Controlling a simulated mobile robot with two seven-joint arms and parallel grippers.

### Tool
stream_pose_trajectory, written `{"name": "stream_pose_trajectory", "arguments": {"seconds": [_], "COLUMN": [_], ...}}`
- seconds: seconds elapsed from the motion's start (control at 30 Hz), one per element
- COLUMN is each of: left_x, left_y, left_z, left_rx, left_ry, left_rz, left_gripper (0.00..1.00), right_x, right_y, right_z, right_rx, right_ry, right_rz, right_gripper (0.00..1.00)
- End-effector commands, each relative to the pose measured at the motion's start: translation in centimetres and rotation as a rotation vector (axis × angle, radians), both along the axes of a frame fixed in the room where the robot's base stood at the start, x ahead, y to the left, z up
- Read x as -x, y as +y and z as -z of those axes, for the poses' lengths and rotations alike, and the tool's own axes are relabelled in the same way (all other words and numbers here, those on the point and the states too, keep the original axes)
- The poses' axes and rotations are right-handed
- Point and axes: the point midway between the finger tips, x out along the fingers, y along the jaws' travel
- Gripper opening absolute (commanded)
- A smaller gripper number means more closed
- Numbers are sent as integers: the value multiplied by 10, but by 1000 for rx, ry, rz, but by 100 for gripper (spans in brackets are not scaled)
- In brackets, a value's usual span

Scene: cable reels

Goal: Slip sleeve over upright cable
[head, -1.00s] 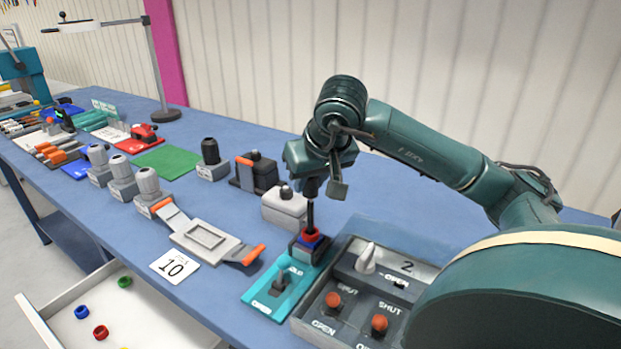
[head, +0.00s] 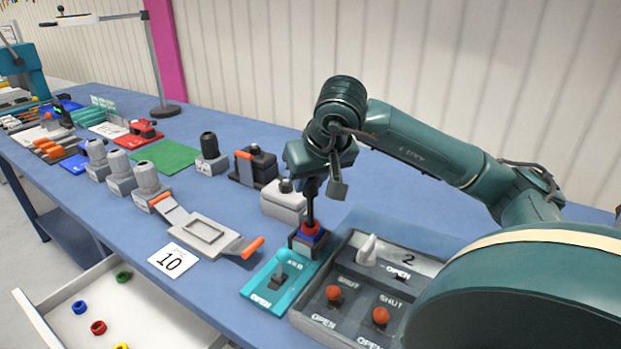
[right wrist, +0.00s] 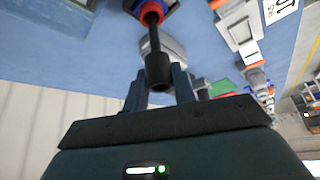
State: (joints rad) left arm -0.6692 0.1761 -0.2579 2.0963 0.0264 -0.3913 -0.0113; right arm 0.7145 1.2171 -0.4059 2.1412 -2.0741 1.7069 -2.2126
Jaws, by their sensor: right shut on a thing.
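My right gripper (head: 311,187) is shut on a dark sleeve-like cylinder, with its fingers pointing down. In the right wrist view, this black sleeve (right wrist: 158,73) sits between the two fingertips, in line with a thin dark upright cable (right wrist: 151,38). A red ring (head: 311,229) lies around the foot of the dark stem, on a blue part in a dark holder (head: 307,245). The red ring also shows in the right wrist view (right wrist: 149,10). How far the sleeve is over the cable is too small to tell. My left gripper is out of view.
A teal plate with a lever (head: 280,272) lies in front of the holder. A grey control panel (head: 352,305) with red knobs is close on the right. A pale grey block (head: 284,203) stands just behind. An open drawer (head: 60,328) holds coloured rings.

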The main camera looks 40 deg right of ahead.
Motion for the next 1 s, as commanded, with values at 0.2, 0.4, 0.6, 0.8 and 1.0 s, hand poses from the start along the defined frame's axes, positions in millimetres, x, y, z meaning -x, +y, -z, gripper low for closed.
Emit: {"name": "stream_pose_trajectory", "arguments": {"seconds": [0.2,0.4,0.6,0.8,1.0], "left_x": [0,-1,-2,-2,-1], "left_y": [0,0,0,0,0], "left_z": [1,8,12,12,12], "left_rx": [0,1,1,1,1], "left_ry": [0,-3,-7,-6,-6], "left_rz": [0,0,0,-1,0], "left_gripper": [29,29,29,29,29], "right_x": [0,0,0,0,0], "right_y": [0,0,0,0,0], "right_z": [2,10,17,17,17], "right_rx": [0,0,0,0,0], "right_ry": [0,-1,-1,0,0], "right_rz": [0,0,0,0,0], "right_gripper": [5,5,5,5,38]}}
